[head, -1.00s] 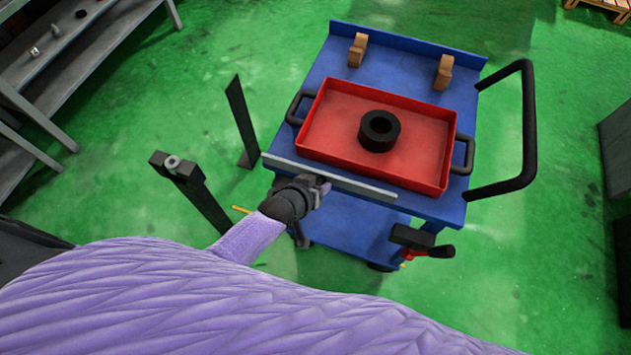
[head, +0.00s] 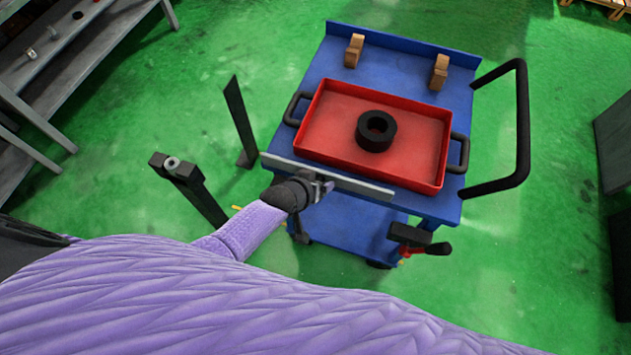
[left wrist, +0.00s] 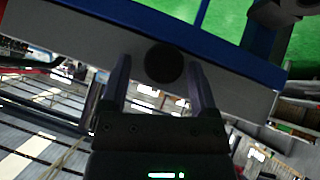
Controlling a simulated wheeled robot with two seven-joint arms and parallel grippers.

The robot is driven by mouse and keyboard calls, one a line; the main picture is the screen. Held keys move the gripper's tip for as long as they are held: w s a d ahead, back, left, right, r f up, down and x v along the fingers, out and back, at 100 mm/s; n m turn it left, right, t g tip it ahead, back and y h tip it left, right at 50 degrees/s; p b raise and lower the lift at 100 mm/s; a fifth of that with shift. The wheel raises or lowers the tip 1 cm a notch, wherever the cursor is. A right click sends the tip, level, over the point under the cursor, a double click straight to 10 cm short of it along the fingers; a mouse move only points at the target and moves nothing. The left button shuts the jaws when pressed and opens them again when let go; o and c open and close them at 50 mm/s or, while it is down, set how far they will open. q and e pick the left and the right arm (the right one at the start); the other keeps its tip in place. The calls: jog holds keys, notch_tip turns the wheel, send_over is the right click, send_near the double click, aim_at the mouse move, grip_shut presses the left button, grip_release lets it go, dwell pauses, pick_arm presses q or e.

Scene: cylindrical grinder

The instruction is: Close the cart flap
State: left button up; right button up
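The cart flap (head: 355,185) is a long grey strip along the near edge of the blue cart top (head: 420,65). In the left wrist view the flap's grey face (left wrist: 90,40) crosses the top, below a blue edge, with a round black knob (left wrist: 163,64) on it. My left gripper (head: 322,187) is at the flap's near side. In the left wrist view its two fingers (left wrist: 161,85) are spread on either side of the knob, with gaps visible. The exact tilt of the flap is hard to tell. My right gripper is not in view.
A red tray (head: 325,115) with a black ring (head: 377,131) sits on the cart top behind the flap. A black latch with a red part (head: 408,238) is at the near right corner. A black push handle (head: 521,130) is on the right. Dark posts (head: 195,185) stand left.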

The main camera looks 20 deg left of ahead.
pick_arm(q)
jog(key=shift+s+a+r+p, duration=0.1)
jog(key=shift+s+r+p, duration=0.15)
jog(key=shift+r+p, duration=0.15)
jog(key=p+v, duration=0.5)
jog(key=v, duration=0.4)
jog(key=shift+s+f, duration=0.1)
jog(key=s+a+f+m+g+y+b, duration=0.1)
jog(key=s+f+g+b, duration=0.15)
jog(key=s+f, duration=0.4)
jog(key=s+a+f+g+y+b, duration=0.1)
jog(key=s+a+f+b, duration=0.2)
jog(key=f, duration=0.6)
jog(key=s+f+m+g+b, duration=0.1)
jog(key=s+f+b, duration=0.3)
jog(key=s, duration=0.5)
jog(key=s+a+f+m+g+y+b, duration=0.1)
jog(key=s+f+g+b, duration=0.2)
jog(key=s+f, duration=0.5)
jog(key=shift+s+f+b, duration=0.4)
jog(key=shift+s+b, duration=0.25)
jog(key=shift+s, duration=0.2)
